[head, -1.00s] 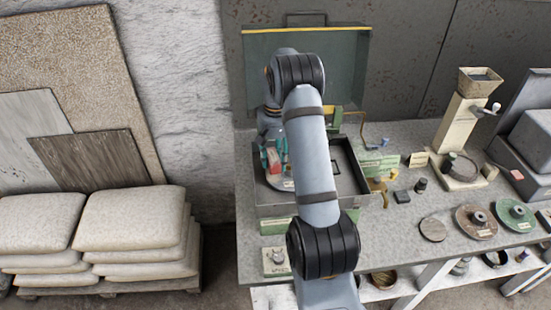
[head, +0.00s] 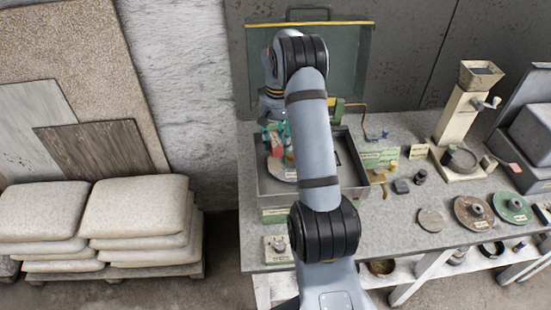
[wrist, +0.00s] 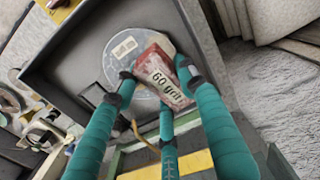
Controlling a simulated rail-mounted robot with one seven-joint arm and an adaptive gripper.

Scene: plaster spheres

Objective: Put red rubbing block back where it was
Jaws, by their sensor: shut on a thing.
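A red block (wrist: 158,82) with a "60 grit" label is held between the teal fingers of my gripper (wrist: 155,88) in the wrist view. In the head view the red block (head: 277,144) and my gripper (head: 276,134) are over the left part of an open dark case (head: 290,190). The fingers are shut on the block. A grey round disc (wrist: 112,62) with a white label lies in the case, partly hidden behind the block. The same disc (head: 280,173) shows below the block in the head view. I cannot tell whether the block touches it.
The case's raised lid (head: 350,60) stands behind my arm. My arm hides part of the case. To the right on the workbench (head: 385,235) are several small blocks, round discs (head: 473,210) and a cream hand-cranked machine (head: 462,120). Stacked sacks (head: 130,215) stand left of the bench.

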